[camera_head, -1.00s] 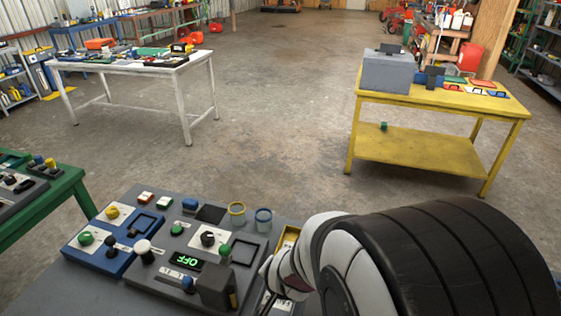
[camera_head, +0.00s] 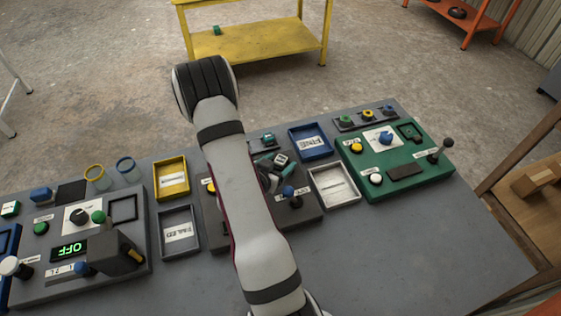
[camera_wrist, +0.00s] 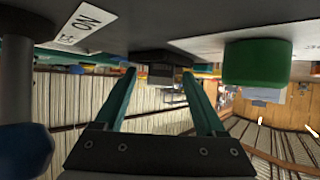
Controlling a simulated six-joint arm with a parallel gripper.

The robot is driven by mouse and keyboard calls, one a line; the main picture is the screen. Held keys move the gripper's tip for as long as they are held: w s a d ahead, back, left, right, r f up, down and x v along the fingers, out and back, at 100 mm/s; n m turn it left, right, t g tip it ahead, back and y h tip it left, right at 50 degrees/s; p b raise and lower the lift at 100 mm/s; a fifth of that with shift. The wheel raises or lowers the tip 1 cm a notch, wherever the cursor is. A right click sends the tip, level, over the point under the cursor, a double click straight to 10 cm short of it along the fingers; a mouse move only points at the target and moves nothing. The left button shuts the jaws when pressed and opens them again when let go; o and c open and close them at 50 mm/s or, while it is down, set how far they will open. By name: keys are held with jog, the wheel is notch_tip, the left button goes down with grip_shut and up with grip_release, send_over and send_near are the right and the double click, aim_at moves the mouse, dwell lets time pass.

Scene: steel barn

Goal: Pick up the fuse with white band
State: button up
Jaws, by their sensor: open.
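I cannot make out a fuse with a white band in either view. My gripper (camera_head: 277,163) hangs over the dark middle panel (camera_head: 306,208), partly hidden behind my arm. In the wrist view, my gripper (camera_wrist: 160,84) shows two teal fingers spread apart. A dark block (camera_wrist: 161,70) shows between the fingertips on the panel face; I cannot tell whether it is a fuse or whether it is touched. A green knob (camera_wrist: 256,64) is right of the fingers, and an "ON" label (camera_wrist: 85,22) is at upper left.
A yellow tray (camera_head: 157,180) and grey tray (camera_head: 163,232) lie left of the middle panel. A blue tray (camera_head: 326,140) and white tray (camera_head: 355,186) lie right. A green panel (camera_head: 432,176) with a joystick stands further right. The bench front (camera_head: 400,265) is bare.

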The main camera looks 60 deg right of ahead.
grip_shut()
jog(key=shift+r, duration=0.15)
